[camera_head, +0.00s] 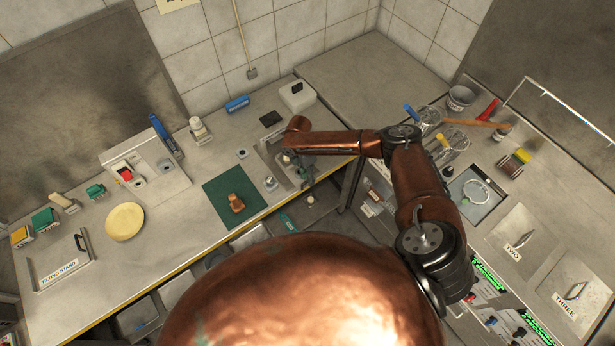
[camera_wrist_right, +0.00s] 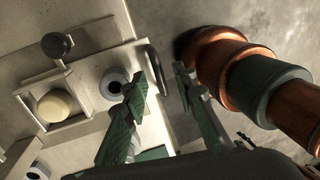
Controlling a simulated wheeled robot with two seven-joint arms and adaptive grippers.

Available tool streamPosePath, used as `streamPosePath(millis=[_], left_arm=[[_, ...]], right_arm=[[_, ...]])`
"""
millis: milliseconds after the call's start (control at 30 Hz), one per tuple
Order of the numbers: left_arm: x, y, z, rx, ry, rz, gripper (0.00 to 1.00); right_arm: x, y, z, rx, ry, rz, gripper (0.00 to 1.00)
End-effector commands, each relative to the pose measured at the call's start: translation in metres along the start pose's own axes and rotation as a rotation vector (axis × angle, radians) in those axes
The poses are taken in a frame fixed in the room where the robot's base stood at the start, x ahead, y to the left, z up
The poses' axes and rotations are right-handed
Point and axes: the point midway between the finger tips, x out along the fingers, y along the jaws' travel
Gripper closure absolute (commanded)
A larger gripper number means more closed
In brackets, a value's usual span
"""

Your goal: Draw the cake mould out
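My right gripper (camera_head: 302,178) is over the right end of the left bench, above a small pale fixture (camera_head: 270,148) that its arm partly hides. In the wrist view, my right gripper (camera_wrist_right: 161,76) is open, with green-padded fingers apart. A dark upright loop handle (camera_wrist_right: 153,68) at the edge of the pale fixture lies between or just beyond the fingertips; contact cannot be told. The fixture has a dark-rimmed round hole (camera_wrist_right: 114,84) and a square frame holding a cream round piece (camera_wrist_right: 56,106). Which part is the cake mould is unclear. My left gripper is not in view.
A green mat (camera_head: 217,188) with a small copper-coloured piece (camera_head: 236,203) lies left of the gripper. A white canister (camera_head: 297,95) and blue box (camera_head: 237,104) stand behind. A yellow disc (camera_head: 125,222) lies farther left. The corner bench top (camera_head: 350,75) is clear.

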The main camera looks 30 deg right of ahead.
Motion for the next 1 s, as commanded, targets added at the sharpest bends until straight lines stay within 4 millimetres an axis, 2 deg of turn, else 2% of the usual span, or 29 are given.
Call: streamPosePath(millis=[167,500,600,800,1000], left_arm=[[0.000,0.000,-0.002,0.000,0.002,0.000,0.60],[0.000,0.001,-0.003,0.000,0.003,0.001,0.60],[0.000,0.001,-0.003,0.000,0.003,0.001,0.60],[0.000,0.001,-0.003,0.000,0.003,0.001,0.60],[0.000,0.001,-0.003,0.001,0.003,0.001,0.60]], right_arm=[[-0.017,0.001,0.000,-0.001,0.001,0.003,0.74],[-0.086,0.001,0.000,0.000,0.000,0.003,0.74],[-0.101,0.001,0.000,0.000,0.000,0.002,0.74],[-0.118,0.001,0.000,0.001,0.000,0.000,0.74],[-0.120,0.000,0.000,0.001,0.000,0.000,0.74]])
